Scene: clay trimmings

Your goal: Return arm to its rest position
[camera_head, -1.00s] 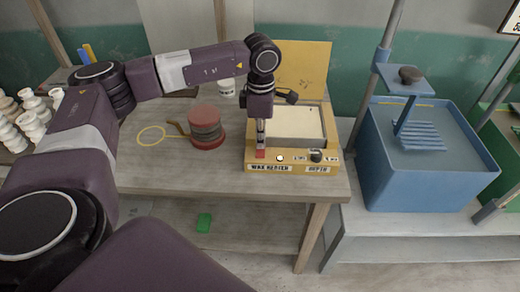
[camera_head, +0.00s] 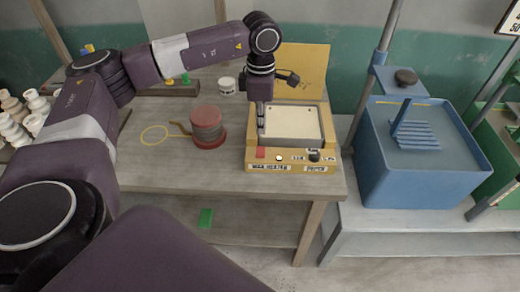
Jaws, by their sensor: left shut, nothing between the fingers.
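My left arm reaches in from the left, and its gripper (camera_head: 261,128) points down above the left edge of the yellow wax heater (camera_head: 255,160). The gripper is shut with nothing between its fingers. Its tips are just behind the red button (camera_head: 261,152) on the heater's front panel and look apart from it. The heater has a pale rectangular top (camera_head: 295,123) and a raised yellow back panel (camera_head: 308,65). My right gripper is not in view.
A dark red lidded jar (camera_head: 208,128) stands left of the heater, near a yellow ring (camera_head: 154,136). A white jar (camera_head: 227,85) is behind. A blue tank (camera_head: 430,165) stands at right. White pots crowd the far left. The table front (camera_head: 160,170) is clear.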

